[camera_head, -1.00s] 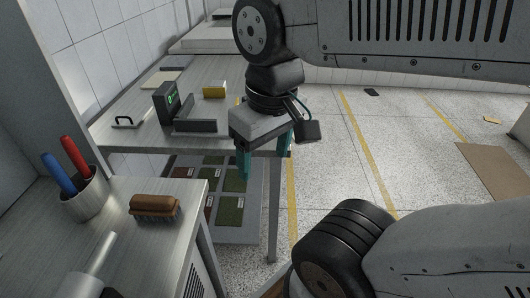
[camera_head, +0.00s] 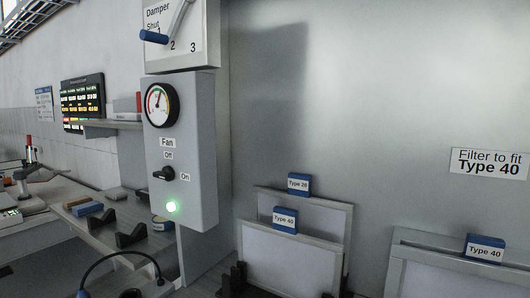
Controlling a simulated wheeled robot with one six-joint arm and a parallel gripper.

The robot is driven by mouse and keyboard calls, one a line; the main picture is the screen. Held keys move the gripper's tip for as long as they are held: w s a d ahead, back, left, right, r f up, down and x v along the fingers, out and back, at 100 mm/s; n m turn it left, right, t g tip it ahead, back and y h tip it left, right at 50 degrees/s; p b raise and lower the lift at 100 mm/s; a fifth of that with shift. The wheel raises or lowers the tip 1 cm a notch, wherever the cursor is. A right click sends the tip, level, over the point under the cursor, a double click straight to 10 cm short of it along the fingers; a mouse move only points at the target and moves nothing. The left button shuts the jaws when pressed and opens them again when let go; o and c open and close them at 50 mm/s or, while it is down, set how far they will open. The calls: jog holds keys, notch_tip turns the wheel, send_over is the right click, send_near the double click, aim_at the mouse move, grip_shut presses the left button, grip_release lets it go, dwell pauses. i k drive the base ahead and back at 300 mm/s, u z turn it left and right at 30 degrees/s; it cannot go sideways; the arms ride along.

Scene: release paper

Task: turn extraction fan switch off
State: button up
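The fan switch (camera_head: 164,173) is a small black rotary knob on a grey control box (camera_head: 200,150) in the head view. "Off" is printed above the knob and "On" to its right. The knob lies roughly level, in line with "On". A green lamp (camera_head: 171,207) below it is lit. The "Fan" label (camera_head: 167,143) is above "Off". My gripper is not seen in the current view.
A round gauge (camera_head: 160,104) sits above the switch, and a damper panel with a blue-ended lever (camera_head: 154,37) is above that. Framed filters (camera_head: 290,260) stand to the right. A bench with small items (camera_head: 90,208) is at left. A dark cable (camera_head: 120,254) curves at lower left.

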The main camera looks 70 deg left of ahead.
aim_at(167, 174)
jog(key=u, duration=2.7)
